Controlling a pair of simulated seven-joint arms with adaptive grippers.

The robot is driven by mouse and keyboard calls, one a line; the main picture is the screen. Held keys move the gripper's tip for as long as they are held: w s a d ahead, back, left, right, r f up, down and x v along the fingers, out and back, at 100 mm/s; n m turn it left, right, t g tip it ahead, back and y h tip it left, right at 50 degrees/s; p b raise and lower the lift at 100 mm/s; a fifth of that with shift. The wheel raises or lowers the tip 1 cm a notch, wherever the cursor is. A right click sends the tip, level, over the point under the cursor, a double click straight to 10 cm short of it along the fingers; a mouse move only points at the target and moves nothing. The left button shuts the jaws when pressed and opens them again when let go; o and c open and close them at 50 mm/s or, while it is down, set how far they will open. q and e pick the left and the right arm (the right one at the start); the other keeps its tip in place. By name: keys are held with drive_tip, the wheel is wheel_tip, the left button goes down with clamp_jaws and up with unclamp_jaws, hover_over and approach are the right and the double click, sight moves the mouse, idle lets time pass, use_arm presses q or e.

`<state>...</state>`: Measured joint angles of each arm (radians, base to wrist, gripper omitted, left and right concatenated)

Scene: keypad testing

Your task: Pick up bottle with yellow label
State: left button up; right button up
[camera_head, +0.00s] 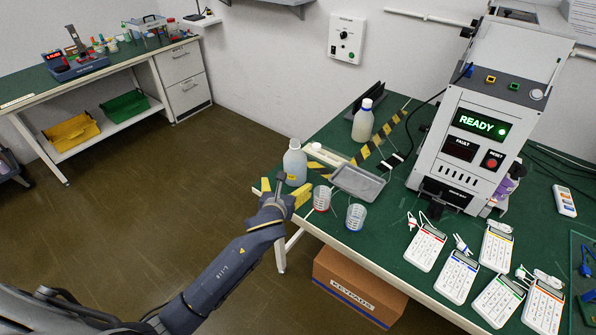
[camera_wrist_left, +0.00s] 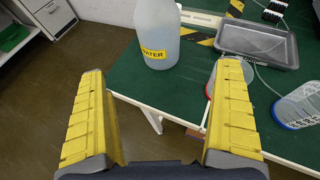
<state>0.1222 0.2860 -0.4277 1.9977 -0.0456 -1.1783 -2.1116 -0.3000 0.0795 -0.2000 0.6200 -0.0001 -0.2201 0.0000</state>
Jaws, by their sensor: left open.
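A pale translucent bottle (camera_head: 294,161) stands near the left corner of the green table. In the left wrist view the bottle (camera_wrist_left: 158,25) shows a yellow label reading "WATER" (camera_wrist_left: 153,53), and its top is cut off. My left gripper (camera_head: 281,189) is at the table's left edge, just in front of the bottle. It is open and empty, with its yellow-padded fingers (camera_wrist_left: 161,75) spread wide. The bottle is beyond the fingertips, apart from them and between them in the picture. My right gripper is not in view.
A blue-capped bottle (camera_head: 363,122) stands farther back. Several keypads (camera_head: 459,277) lie at the right, before the testing machine (camera_head: 478,125). A cardboard box (camera_head: 358,286) is below.

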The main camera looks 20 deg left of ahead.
sight(295, 168)
use_arm(q)
drive_tip(key=x, duration=1.6)
drive_tip(key=shift+w+a+f, duration=0.1)
drive_tip(key=shift+w+f, duration=0.05)
drive_tip(key=shift+w, duration=0.1)
drive_tip(key=shift+c, duration=0.2)
drive_tip(key=c, duration=1.5)
